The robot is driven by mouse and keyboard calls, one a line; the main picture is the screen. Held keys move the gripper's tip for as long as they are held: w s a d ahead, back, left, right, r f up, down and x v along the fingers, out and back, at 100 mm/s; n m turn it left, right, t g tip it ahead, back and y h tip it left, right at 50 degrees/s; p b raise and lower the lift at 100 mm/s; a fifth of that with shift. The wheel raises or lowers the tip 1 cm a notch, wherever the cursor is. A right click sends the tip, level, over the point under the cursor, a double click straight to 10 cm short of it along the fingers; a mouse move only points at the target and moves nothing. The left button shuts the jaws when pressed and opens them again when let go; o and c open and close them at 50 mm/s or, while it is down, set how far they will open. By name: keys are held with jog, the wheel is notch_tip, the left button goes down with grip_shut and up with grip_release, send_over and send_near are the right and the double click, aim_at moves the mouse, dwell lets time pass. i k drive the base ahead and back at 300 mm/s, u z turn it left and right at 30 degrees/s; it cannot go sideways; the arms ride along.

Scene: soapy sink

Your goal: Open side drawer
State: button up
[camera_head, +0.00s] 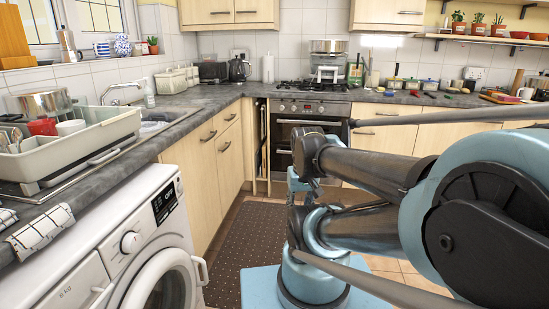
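The light wood cabinet fronts of the left counter (187,173) stand between the washing machine and the corner. They have dark bar handles, and the fronts I can see look closed. To the right of the oven, a wooden drawer front (384,113) under the worktop also looks closed, with the cabinet front (385,138) below it partly behind my arm. I cannot tell which front is the side drawer. My arm is folded at the right. A dark part at its end, probably my gripper (297,218), hangs over the floor, apart from the fronts. Its fingers cannot be made out.
A white washing machine (125,250) stands at the front left. A dish rack (75,150) sits on the counter above it. The oven (290,135) is at the back. A dark mat (245,245) covers clear floor between the left fronts and my arm.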

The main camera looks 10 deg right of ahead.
aim_at(361, 111)
jog(key=z, duration=0.4)
jog(key=i, duration=1)
jog(key=z, duration=1.05)
jog(key=i, duration=0.55)
jog(key=z, duration=0.3)
